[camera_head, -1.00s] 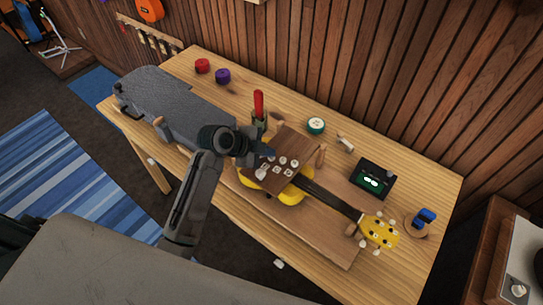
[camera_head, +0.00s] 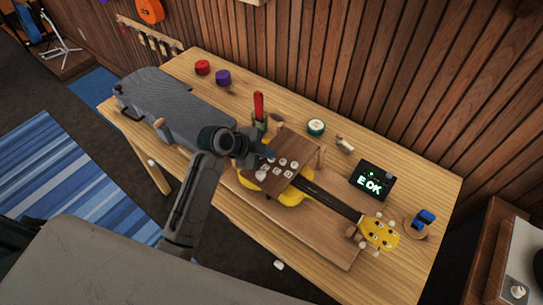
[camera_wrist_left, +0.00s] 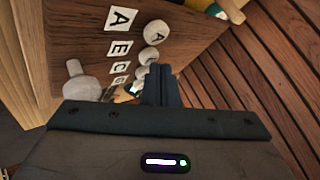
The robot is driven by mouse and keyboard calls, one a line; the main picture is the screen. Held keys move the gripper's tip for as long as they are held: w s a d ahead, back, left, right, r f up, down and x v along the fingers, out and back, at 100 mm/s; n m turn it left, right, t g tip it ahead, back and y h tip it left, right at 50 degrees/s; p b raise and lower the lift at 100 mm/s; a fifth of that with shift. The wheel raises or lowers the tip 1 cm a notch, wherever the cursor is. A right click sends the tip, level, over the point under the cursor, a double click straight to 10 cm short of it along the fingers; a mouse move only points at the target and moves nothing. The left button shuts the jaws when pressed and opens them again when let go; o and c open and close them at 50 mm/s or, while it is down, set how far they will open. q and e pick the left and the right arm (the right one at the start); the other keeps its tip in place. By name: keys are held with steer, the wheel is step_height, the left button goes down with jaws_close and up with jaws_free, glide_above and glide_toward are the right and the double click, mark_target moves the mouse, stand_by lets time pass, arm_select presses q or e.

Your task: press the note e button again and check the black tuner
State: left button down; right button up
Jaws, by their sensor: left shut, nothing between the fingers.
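The black tuner (camera_head: 372,181) stands at the right of the table, and its lit screen reads "E OK" in white. A brown wooden button board (camera_head: 297,150) with small white buttons sits over the body of the yellow ukulele (camera_head: 292,194). My left gripper (camera_head: 266,154) is shut and empty at the board's left edge. In the left wrist view the shut fingers (camera_wrist_left: 161,85) are beside a row of round white buttons (camera_wrist_left: 151,58) with letter labels A, E, C and G (camera_wrist_left: 120,47). I cannot tell whether the fingertips touch a button. My right gripper is not in view.
A red-handled tool (camera_head: 259,104) stands upright behind the board. A green-and-white round item (camera_head: 316,127) and a blue item (camera_head: 424,217) on a round base are on the table. A dark grey case (camera_head: 175,108) covers the table's left end.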

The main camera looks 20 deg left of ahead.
mark_target(268, 163)
arm_select(q)
steer(key=shift+r, duration=0.6)
steer(key=shift+p, duration=0.3)
step_height(268, 163, up, 5)
steer(key=p, duration=0.4)
stand_by(0.4)
